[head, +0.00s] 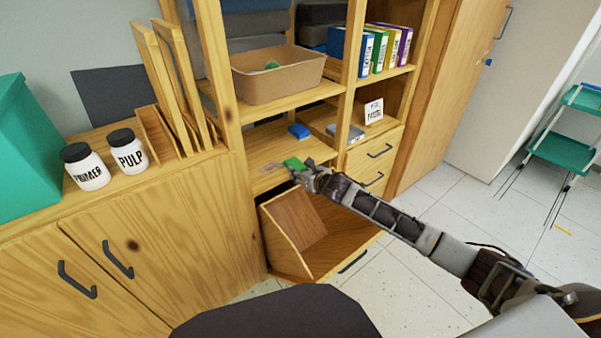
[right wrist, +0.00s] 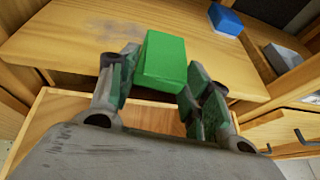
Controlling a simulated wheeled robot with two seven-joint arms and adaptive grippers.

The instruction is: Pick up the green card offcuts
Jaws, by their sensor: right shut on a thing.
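The green card offcuts (right wrist: 162,58) show as a small green block between the fingers of my right gripper (right wrist: 158,85) in the right wrist view. The right gripper is shut on the block. In the head view the green block (head: 294,163) sits at the tip of my right gripper (head: 302,170), at the front edge of the middle shelf. I cannot tell whether the block still touches the shelf. My left gripper is not in view.
A blue block (head: 299,131) and a grey block (head: 346,133) lie further back on the shelves. A cardboard box (head: 275,85) stands on the shelf above. An open wooden drawer (head: 300,225) sits below my right gripper. Two jars stand on the left cabinet.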

